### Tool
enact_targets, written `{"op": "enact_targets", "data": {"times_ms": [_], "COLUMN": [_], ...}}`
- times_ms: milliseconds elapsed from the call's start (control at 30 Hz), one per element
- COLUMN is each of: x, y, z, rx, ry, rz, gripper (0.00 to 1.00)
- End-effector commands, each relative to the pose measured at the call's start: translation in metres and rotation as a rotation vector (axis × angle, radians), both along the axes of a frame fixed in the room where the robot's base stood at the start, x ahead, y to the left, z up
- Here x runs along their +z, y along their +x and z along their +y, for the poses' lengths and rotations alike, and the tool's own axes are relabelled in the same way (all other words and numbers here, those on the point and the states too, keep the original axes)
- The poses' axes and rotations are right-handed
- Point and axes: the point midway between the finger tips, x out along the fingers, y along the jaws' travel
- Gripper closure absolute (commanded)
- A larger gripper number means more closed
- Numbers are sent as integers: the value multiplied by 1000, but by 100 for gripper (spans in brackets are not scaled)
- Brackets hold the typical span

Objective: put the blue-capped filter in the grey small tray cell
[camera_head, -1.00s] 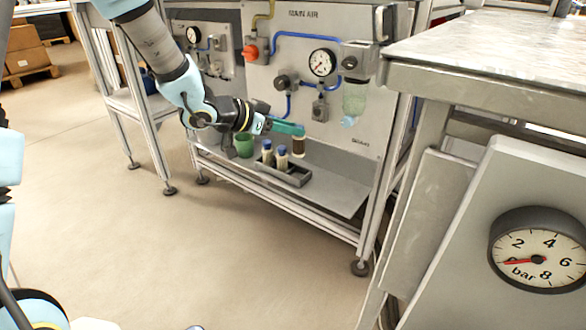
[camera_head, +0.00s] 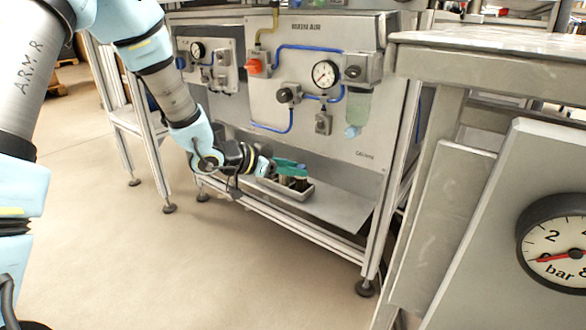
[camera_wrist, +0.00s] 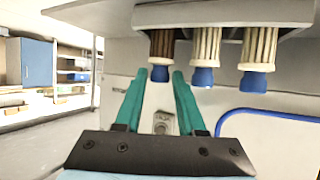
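My gripper (camera_head: 302,169) is low over the grey small tray (camera_head: 306,194) on the panel's shelf; its teal fingers also show in the wrist view (camera_wrist: 159,78). In the wrist view, which looks upside down, a brown pleated filter with a blue cap (camera_wrist: 161,46) stands in the end cell of the tray (camera_wrist: 225,14). The fingertips are on either side of its cap, with small gaps, so the gripper looks open. Two cream filters with blue caps, one in the middle (camera_wrist: 205,48) and one at the right (camera_wrist: 259,48), stand in the tray beside it. My gripper partly hides the filters in the head view.
The air panel (camera_head: 340,125) with gauge, blue hoses and a filter bowl (camera_head: 357,105) rises behind the tray. The shelf (camera_head: 345,206) right of the tray is clear. A metal table (camera_head: 490,65) stands at the right.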

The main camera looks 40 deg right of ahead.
Motion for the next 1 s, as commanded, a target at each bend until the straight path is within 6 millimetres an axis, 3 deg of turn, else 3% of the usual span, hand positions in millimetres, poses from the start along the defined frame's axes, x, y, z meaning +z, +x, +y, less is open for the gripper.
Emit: {"op": "enact_targets", "data": {"times_ms": [367,800,1000], "x": [6,45,54], "y": [1,12,14], "z": [5,80,102], "rx": [2,4,2], "ry": [0,1,0], "rz": [-1,-1,0], "gripper": [59,59,59]}}
